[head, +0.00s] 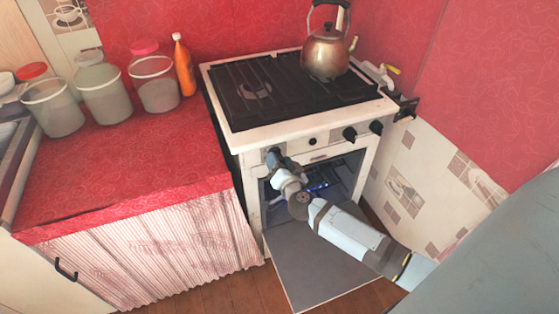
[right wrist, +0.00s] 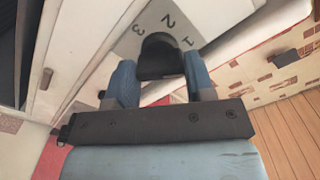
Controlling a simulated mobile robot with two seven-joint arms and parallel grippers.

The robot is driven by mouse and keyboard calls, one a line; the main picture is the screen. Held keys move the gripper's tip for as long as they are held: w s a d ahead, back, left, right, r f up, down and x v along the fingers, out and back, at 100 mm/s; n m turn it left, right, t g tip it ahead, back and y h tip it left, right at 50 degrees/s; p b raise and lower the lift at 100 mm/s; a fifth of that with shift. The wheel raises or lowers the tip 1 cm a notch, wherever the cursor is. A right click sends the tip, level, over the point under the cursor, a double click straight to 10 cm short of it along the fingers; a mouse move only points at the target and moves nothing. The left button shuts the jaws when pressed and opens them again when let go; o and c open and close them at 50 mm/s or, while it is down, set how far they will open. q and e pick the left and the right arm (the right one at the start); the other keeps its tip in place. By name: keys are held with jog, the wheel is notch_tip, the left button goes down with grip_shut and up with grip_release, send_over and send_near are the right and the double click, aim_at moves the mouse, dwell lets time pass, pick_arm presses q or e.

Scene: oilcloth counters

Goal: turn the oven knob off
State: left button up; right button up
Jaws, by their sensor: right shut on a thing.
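The white stove (head: 300,140) stands in the head view with its front panel facing me. The oven knob (right wrist: 158,48) is black and sits on a grey dial plate marked 1, 2 and 3 in the right wrist view. My right gripper (right wrist: 160,66) is shut on this knob, one blue finger on each side. In the head view my right gripper (head: 276,160) is at the left end of the stove's panel and hides most of that knob. I cannot tell the knob's exact setting. My left gripper is not in view.
The oven door (head: 320,262) hangs open below my right arm. Other black knobs (head: 349,133) sit farther right on the panel. A copper kettle (head: 325,52) stands on the stove top. Jars (head: 103,92) and an orange bottle (head: 184,68) stand on the red counter (head: 130,165) at left.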

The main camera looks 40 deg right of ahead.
pick_arm(q)
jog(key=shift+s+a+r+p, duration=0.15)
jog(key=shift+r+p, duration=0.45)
jog(key=shift+p, duration=0.95)
pick_arm(e)
jog(key=shift+m, duration=5.4)
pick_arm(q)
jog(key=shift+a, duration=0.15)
pick_arm(e)
jog(key=shift+m, duration=0.3)
jog(key=o, duration=0.9)
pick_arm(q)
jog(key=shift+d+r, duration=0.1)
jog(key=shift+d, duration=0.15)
